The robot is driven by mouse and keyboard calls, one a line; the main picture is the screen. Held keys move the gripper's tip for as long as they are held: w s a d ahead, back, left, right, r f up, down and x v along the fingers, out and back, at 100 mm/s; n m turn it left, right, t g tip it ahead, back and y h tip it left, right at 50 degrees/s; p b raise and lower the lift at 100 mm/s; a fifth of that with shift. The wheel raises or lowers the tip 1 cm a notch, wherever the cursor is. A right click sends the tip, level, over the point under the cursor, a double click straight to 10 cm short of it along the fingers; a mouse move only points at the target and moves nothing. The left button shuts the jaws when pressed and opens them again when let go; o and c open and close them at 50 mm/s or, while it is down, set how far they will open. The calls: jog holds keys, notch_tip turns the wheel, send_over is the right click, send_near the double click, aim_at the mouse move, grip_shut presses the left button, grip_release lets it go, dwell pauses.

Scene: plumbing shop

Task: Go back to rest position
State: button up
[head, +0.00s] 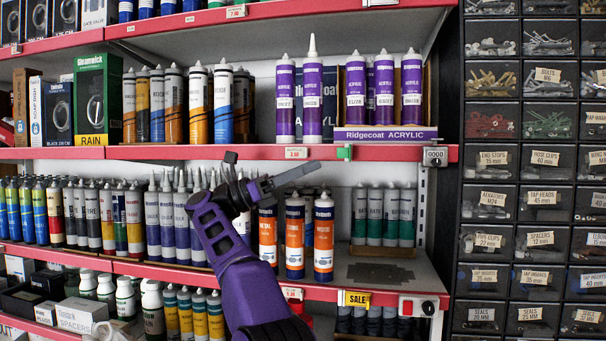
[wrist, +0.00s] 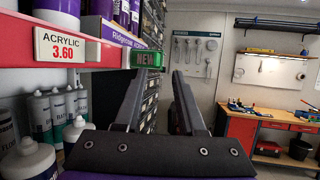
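My gripper (head: 302,172) is in front of the shelving in the head view, at the end of my purple arm, level with the space below the middle red shelf edge. Its dark fingers point right. In the wrist view, my gripper (wrist: 163,76) shows two fingers standing apart with nothing visible between them. A green NEW tag (wrist: 148,59) is just beyond and above the left fingertip. The tag also shows on the shelf edge in the head view (head: 344,152).
Purple tubes (head: 355,92) stand on the shelf above my gripper. Orange-labelled tubes (head: 323,240) stand on the shelf below it. A drawer cabinet (head: 534,165) is at the right. In the wrist view, a red workbench (wrist: 270,130) stands across open floor.

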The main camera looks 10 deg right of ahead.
jog(key=shift+a+f, duration=0.1)
jog(key=shift+a, duration=0.25)
